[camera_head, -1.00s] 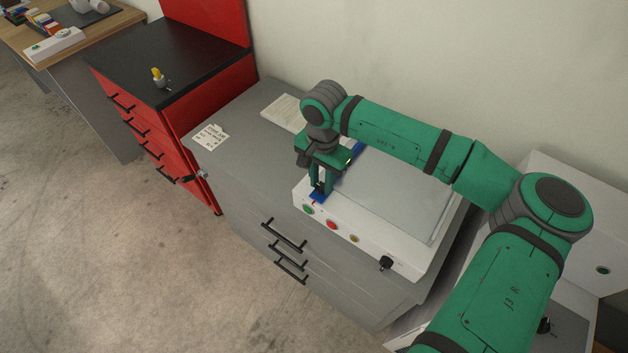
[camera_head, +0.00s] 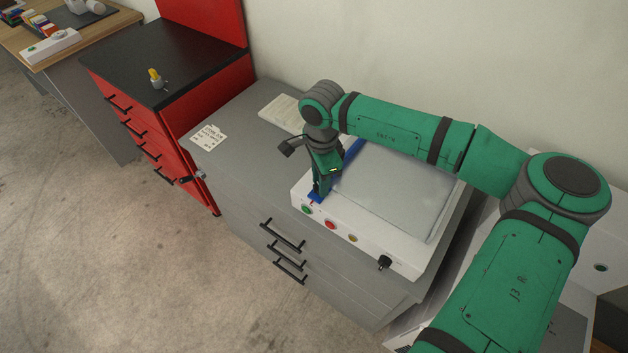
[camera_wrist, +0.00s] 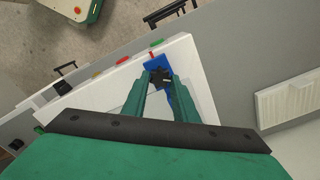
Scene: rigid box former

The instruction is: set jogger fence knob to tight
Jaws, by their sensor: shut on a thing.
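The white box former (camera_head: 400,264) sits on a grey cabinet. A blue jogger fence (camera_head: 352,150) runs along its left side; its front end also shows in the wrist view (camera_wrist: 155,62). A dark knob (camera_wrist: 160,76) stands on the fence's front end, between my fingertips. My gripper (camera_head: 319,191) points down at that end and is shut on the knob; in the wrist view its two green fingers (camera_wrist: 160,80) flank it. In the head view the fingers hide the knob. I cannot read its setting.
Green, red (camera_head: 330,224) and yellow buttons and a black dial (camera_head: 385,262) line the front panel. A printed card (camera_head: 209,138) and a white ribbed pad (camera_head: 281,108) lie on the cabinet (camera_head: 240,125). A red drawer unit (camera_head: 200,105) stands left.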

